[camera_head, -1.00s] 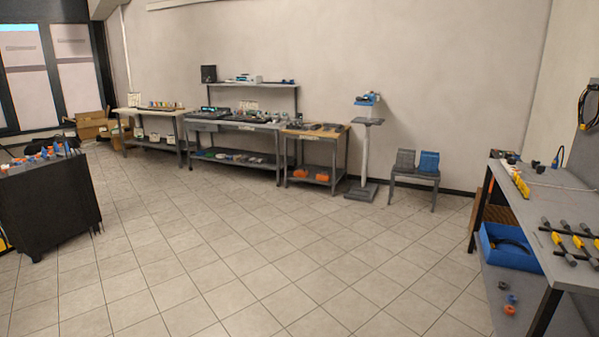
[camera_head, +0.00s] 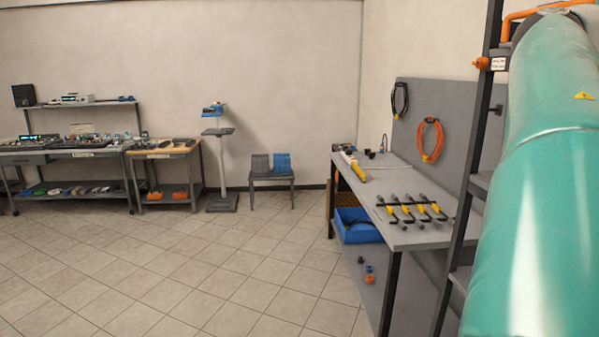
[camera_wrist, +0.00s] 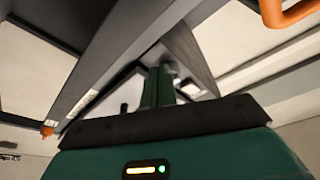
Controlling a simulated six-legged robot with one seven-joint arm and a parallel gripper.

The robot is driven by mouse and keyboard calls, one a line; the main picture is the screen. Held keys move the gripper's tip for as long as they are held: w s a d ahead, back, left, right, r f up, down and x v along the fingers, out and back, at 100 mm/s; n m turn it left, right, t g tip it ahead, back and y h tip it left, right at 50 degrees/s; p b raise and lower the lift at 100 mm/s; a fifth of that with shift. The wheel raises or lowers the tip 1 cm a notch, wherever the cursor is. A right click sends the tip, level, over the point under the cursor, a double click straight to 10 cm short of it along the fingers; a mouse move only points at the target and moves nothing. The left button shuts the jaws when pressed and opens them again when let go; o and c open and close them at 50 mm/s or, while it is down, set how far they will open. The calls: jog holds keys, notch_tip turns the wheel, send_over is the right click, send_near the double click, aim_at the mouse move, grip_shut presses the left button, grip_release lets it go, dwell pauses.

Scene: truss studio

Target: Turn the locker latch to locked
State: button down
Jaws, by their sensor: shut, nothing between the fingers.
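I cannot make out a locker or its latch in either view. In the wrist view my gripper (camera_wrist: 158,88) shows as two dark green fingers close together above the dark wrist edge. It is shut and empty. It points at blurred dark and grey beams and pale panels, and I see it touching nothing.
At the near right, a dark upright frame (camera_head: 464,180) with an orange knob (camera_head: 482,63) and a large teal cylinder (camera_head: 545,190) block the way. A grey workbench (camera_head: 410,235) stands beyond them. Tables (camera_head: 165,147) line the back wall. The tiled floor (camera_head: 200,260) is clear.

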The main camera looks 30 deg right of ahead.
jog(key=shift+s+a+r+v, duration=0.1)
jog(key=shift+r+v, duration=0.1)
jog(key=shift+v, duration=0.75)
jog(key=shift+s+a+r+v, duration=0.1)
jog(key=shift+r+v, duration=0.1)
jog(key=shift+v, duration=0.7)
jog(key=shift+a+r+v, duration=0.1)
jog(key=shift+r+v, duration=0.05)
jog(key=shift+v, duration=0.8)
